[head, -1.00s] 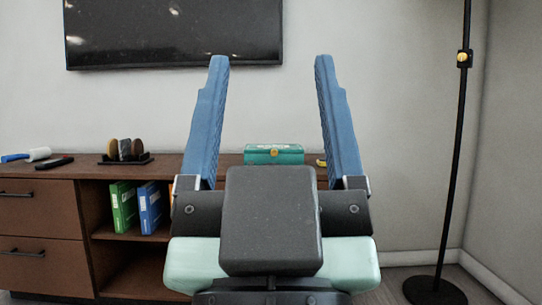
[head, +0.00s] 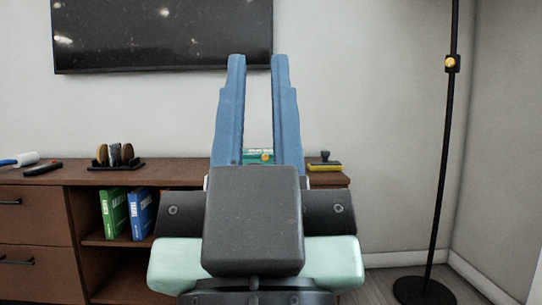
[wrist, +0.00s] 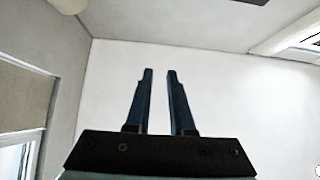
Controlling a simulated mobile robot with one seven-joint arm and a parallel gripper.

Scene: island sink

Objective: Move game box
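A green case (head: 114,213) and a blue case (head: 145,211) stand upright side by side in the open shelf below. I cannot tell which of these is the game box. My gripper (head: 258,60) points upward in front of the cabinet, with a narrow gap between its blue fingers and nothing held. The wrist view shows the same empty gap (wrist: 159,72) against wall and ceiling.
The cabinet top (head: 180,172) also carries a rack of round items (head: 115,156), a lint roller (head: 20,160), a dark object (head: 43,168) and a yellow-and-black item (head: 324,162). A floor lamp (head: 446,150) stands at right. A television (head: 163,35) hangs above.

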